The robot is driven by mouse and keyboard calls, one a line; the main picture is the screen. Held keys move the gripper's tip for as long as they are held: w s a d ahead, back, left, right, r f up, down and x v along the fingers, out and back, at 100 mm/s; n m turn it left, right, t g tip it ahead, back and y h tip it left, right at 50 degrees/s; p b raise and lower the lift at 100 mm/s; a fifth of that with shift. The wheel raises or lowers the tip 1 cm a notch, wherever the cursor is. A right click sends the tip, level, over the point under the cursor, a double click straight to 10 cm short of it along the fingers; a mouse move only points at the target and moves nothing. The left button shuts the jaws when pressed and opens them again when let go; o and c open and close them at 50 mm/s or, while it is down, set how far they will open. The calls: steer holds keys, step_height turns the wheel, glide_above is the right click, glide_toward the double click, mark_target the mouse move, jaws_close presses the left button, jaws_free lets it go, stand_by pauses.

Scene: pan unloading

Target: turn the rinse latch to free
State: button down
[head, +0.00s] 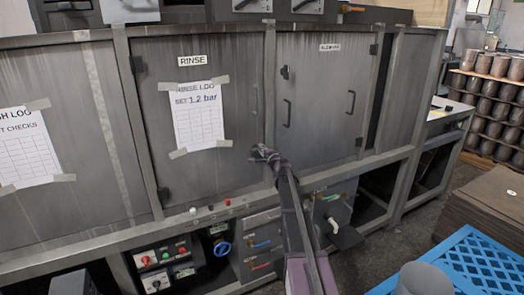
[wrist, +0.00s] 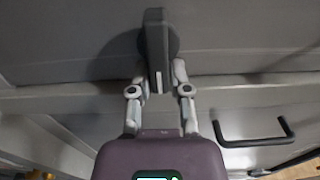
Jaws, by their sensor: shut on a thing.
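The rinse latch (wrist: 153,40) is a dark lever on a round dark base, seen in the wrist view. The lever points along the picture's up-down direction. My gripper (wrist: 158,78) is shut on its near end, with one finger on each side. The rinse door is grey, carries a "RINSE" label and looks closed.
Right of the rinse door is another grey door (head: 318,110) with a black bar handle (head: 288,113). Below are buttons, a blue knob (head: 222,249) and coloured-handled valves. A blue crate (head: 475,265) stands at the lower right. A black bar handle also shows in the wrist view (wrist: 255,142).

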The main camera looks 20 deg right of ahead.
steer(key=shift+a+y, duration=0.3)
steer(key=shift+a, duration=0.15)
steer(key=c, duration=0.6)
jaws_free()
steer(key=shift+c, duration=0.2)
steer(key=shift+d, duration=0.1)
steer(key=shift+s+d, duration=0.1)
steer(key=shift+s, duration=0.3)
steer(key=s, duration=1.1)
steer(key=shift+d, duration=0.15)
steer(key=shift+s, duration=0.1)
